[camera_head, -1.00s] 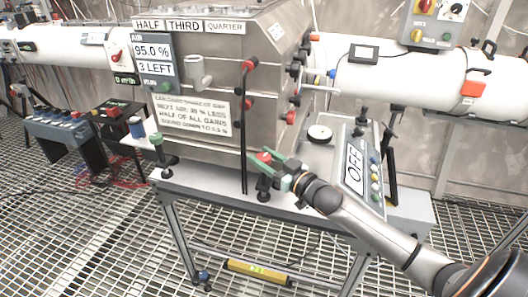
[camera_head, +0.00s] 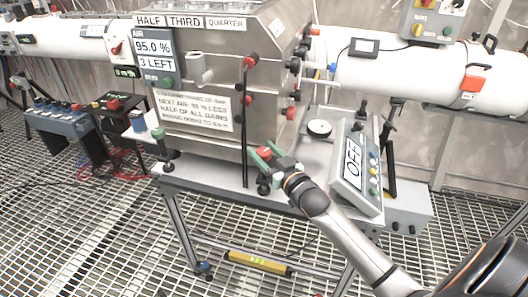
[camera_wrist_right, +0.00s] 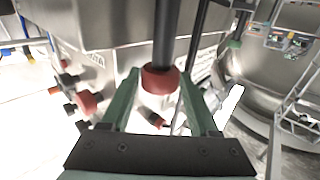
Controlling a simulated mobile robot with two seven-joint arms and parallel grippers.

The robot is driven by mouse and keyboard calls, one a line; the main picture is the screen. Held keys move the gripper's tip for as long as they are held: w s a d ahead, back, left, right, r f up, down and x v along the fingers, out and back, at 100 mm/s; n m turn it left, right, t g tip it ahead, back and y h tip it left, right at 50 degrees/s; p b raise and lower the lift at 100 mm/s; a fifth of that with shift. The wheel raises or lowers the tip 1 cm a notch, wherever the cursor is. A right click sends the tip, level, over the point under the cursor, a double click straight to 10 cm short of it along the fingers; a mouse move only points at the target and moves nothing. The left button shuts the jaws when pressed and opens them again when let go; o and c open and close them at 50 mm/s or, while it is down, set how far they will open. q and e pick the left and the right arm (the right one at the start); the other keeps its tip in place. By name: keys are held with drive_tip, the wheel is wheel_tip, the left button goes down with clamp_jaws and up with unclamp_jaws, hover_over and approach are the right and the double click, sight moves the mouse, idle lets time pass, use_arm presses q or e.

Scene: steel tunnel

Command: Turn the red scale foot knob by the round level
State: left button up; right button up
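The red scale foot knob (camera_head: 264,153) is at the front edge of the grey bench, above a black foot. My right gripper (camera_head: 268,155) reaches it from the lower right, with its green fingers on either side. In the right wrist view the red knob (camera_wrist_right: 160,80) sits between the fingertips, on a black stem. Both fingers look in contact with its sides, with hardly any gap. A white round disc (camera_head: 319,128), which looks like the round level, lies on the bench behind and to the right. My left gripper is not in view.
A green foot knob (camera_head: 158,133) stands at the bench's left corner. A tilted panel reading OFF (camera_head: 352,160) stands right of my gripper. A steel box (camera_head: 205,85) and a thin black rod (camera_head: 246,125) rise close behind and left.

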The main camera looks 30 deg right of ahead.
drive_tip(key=shift+o, duration=1.3)
drive_tip(key=shift+f, duration=0.1)
drive_tip(key=shift+s, duration=0.1)
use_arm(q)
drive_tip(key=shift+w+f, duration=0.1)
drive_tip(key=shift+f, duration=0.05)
use_arm(e)
drive_tip(key=s, duration=1.2)
drive_tip(key=shift+s, duration=0.2)
